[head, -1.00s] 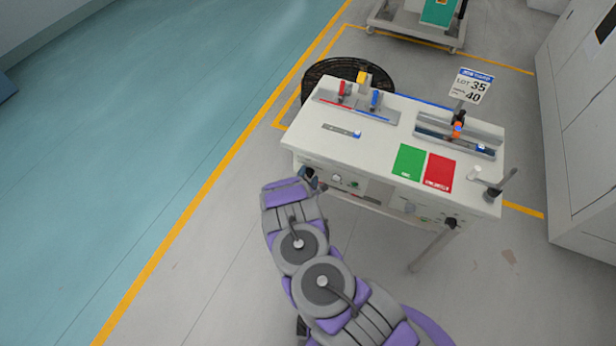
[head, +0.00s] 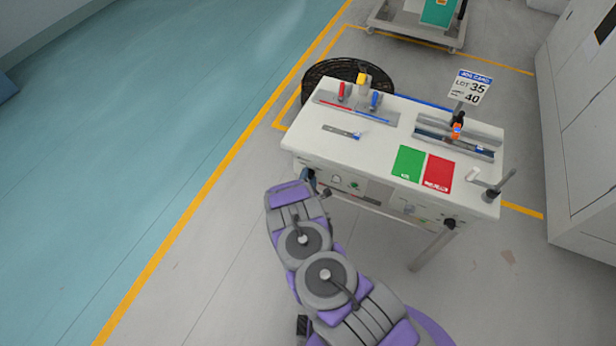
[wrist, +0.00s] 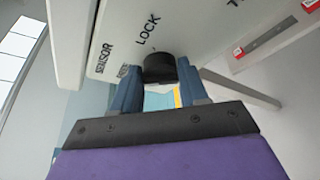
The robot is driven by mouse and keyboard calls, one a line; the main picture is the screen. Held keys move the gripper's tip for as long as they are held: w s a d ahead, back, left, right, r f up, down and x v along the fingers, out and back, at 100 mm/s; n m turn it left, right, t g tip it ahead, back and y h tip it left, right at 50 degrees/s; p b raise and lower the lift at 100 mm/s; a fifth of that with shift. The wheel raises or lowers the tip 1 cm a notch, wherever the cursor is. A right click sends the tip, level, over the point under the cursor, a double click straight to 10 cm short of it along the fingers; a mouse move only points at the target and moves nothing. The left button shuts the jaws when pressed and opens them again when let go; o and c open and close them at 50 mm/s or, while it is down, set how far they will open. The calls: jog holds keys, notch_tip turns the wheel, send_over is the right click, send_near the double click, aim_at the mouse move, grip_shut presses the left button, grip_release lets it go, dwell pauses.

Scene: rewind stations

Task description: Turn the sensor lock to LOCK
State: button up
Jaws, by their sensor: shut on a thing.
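The sensor lock is a black round knob (wrist: 160,68) on the white front panel, seen in the wrist view with the words SENSOR and LOCK printed beside it. My gripper (wrist: 160,82) is shut on the knob, with one blue finger on each side of it. Another small label near the knob is partly hidden and hard to read. In the head view my gripper (head: 310,181) is at the left end of the station's front panel, and the arm hides the knob there.
The white station table (head: 375,155) carries a green card (head: 408,163), a red card (head: 438,173), a red-handled and a blue-handled clamp, and a lot sign (head: 470,87). A black round basket (head: 318,70) stands behind. Grey cabinets are at the right. The floor at left is clear.

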jog(key=m, duration=0.1)
jog(key=m+t, duration=0.1)
jog(key=f+m+y, duration=0.1)
jog(key=shift+s+d+m, duration=0.2)
jog(key=shift+d+m, duration=0.05)
jog(key=shift+m, duration=0.05)
jog(key=shift+f+m+t, duration=0.15)
jog(key=shift+m+t, duration=0.65)
jog(key=shift+m, duration=0.3)
jog(key=shift+a+f+m+t+h+b, duration=0.15)
jog(key=shift+m+t+b, duration=0.35)
jog(key=shift+m+b, duration=0.85)
jog(key=shift+d+f+m+t+h+b, duration=0.15)
jog(key=shift+m+t+b, duration=0.35)
jog(key=shift+m+b, duration=0.8)
jog(key=shift+a+f+m+t+h+b, duration=0.2)
jog(key=shift+m+t+b, duration=0.45)
jog(key=shift+m, duration=1.2)
jog(key=shift+d, duration=0.1)
jog(key=shift+b, duration=0.3)
jog(key=o, duration=0.8)
jog(key=shift+o, duration=1.1)
jog(key=shift+w+r, duration=0.1)
jog(key=shift+r, duration=0.05)
